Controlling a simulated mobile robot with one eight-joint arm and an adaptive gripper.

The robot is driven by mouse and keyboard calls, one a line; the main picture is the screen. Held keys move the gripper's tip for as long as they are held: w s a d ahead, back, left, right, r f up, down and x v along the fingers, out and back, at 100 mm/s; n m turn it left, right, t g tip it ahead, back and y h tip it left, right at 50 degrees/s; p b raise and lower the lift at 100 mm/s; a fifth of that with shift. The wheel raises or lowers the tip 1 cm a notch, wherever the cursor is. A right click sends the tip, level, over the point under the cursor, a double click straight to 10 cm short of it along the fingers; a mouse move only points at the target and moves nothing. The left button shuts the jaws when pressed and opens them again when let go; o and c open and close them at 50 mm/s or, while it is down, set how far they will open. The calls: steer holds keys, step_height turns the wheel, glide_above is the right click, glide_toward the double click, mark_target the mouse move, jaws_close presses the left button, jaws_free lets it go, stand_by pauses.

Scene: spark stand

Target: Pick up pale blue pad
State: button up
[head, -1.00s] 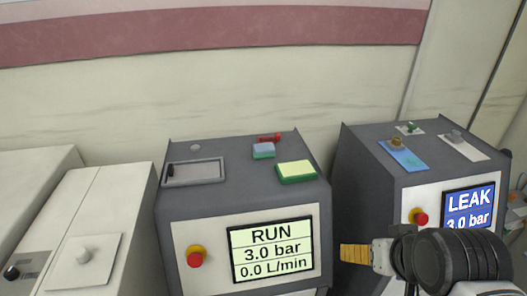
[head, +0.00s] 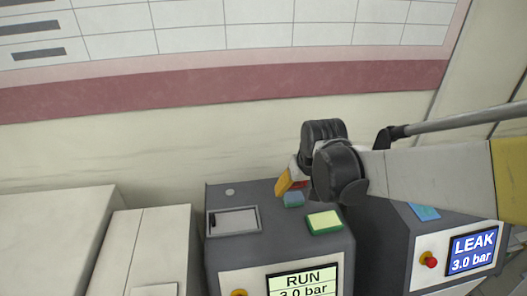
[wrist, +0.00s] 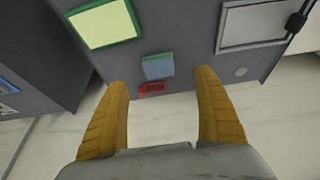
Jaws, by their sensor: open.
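The pale blue pad (head: 293,199) is a small block on top of the grey RUN cabinet, near its back edge. In the wrist view the pad (wrist: 158,66) lies ahead of the fingers, roughly between their lines. My gripper (head: 286,184) is over the back of the cabinet, close to the pad, and partly covers it in the head view. In the wrist view my gripper (wrist: 162,80) shows two yellow fingers spread wide with nothing held between them. I cannot tell its exact height above the pad.
A larger yellow-topped green pad (head: 324,221) sits nearby on the cabinet top. A small red part (wrist: 152,88) lies beside the pale blue pad. A recessed tray (head: 233,221) is at left. The LEAK cabinet (head: 455,252) stands at right, and the wall rises behind.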

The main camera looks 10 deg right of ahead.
mark_target(294, 197)
steer(key=x, duration=0.3)
steer(key=shift+d, duration=0.15)
steer(key=x, duration=0.2)
steer(key=b+x, duration=0.1)
steer(key=x, duration=0.3)
steer(key=shift+w+r, duration=0.1)
steer(key=shift+w, duration=0.15)
steer(key=shift+s, duration=0.1)
steer(key=shift+r, duration=0.1)
steer(key=c, duration=1)
